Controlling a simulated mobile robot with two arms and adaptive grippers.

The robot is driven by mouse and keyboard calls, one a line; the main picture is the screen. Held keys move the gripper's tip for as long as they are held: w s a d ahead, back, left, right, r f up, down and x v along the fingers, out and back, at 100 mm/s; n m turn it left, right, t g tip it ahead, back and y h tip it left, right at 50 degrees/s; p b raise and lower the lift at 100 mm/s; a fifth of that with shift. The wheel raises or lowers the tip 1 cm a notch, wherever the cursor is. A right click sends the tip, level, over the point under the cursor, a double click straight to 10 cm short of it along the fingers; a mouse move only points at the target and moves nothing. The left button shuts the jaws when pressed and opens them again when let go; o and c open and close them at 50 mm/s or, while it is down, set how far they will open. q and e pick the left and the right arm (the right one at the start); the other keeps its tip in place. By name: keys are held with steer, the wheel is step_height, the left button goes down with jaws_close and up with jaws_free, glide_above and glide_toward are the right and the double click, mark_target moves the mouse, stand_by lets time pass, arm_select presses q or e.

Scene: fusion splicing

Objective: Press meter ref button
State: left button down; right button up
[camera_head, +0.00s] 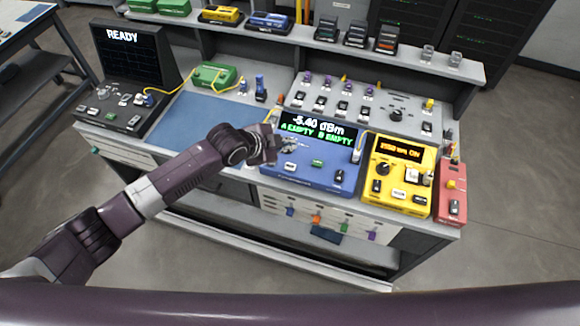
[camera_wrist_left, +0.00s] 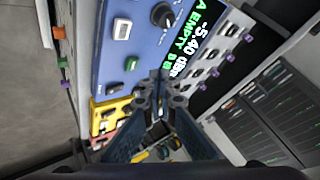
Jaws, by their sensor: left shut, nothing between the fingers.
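The blue meter (camera_head: 268,165) stands at the front of the bench, its screen reading "-5.40 dBm, A EMPTY B EMPTY". Its face carries a white button (camera_head: 290,166), a green button (camera_head: 317,163) and a dark control (camera_head: 338,176). I cannot read which one is ref. My left gripper (camera_head: 289,146) is shut and empty, over the meter's face just below the screen. In the left wrist view the shut fingertips (camera_wrist_left: 160,80) point at the blue face, with the white button (camera_wrist_left: 122,28) and green button (camera_wrist_left: 131,63) to their left. Whether they touch the face is unclear. My right gripper is out of view.
A yellow unit (camera_head: 399,172) and a red unit (camera_head: 451,190) stand right of the meter. A grey panel with several connectors (camera_head: 395,98) is behind. A blue mat (camera_head: 205,120) lies to the left, beside a black splicer showing READY (camera_head: 125,52).

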mark_target(289, 168)
arm_select(q)
step_height(289, 168, down, 7)
steer(key=b, duration=0.5)
steer(key=shift+f+b, duration=0.1)
steer(key=shift+b, duration=0.25)
steer(key=shift+f, duration=0.35)
stand_by(0.6)
steer(key=shift+f+b, duration=0.35)
steer(key=shift+b, duration=0.05)
steer(key=shift+f+b, duration=0.35)
steer(key=shift+f, duration=0.2)
stand_by(0.4)
stand_by(0.4)
steer(key=shift+r+p, duration=0.85)
steer(key=shift+r, duration=0.1)
steer(key=shift+r, duration=0.1)
